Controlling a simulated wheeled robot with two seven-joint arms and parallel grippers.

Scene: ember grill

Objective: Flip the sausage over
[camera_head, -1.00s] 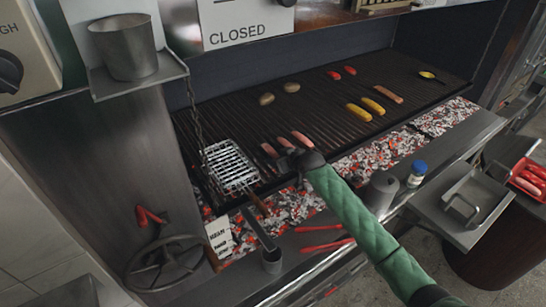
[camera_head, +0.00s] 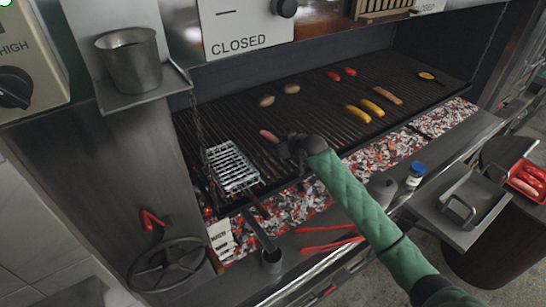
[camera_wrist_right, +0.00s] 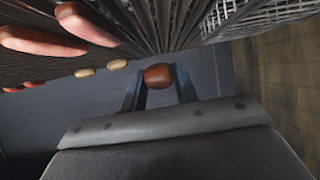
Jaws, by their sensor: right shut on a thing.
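My right gripper (camera_head: 293,150) is over the front left part of the grill (camera_head: 230,110). In the right wrist view its two fingers are shut on a brown sausage (camera_wrist_right: 158,76), seen end-on. In the head view, a pinkish sausage (camera_head: 269,136) juts out past the fingertips and looks like the held one, seemingly a little above the bars. Two more pinkish sausages show beside the gripper in the right wrist view, one nearer (camera_wrist_right: 87,22) and one farther (camera_wrist_right: 38,40). The gripper hides them in the head view. My left gripper is not in view.
A wire basket (camera_head: 231,168) lies left of the gripper. Potatoes (camera_head: 267,100), corn cobs (camera_head: 358,113) and another sausage (camera_head: 388,95) lie farther back and right. Glowing coals (camera_head: 300,203) run along the front. Red tongs (camera_head: 330,245) and a blue-capped shaker (camera_head: 416,173) are on the ledge.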

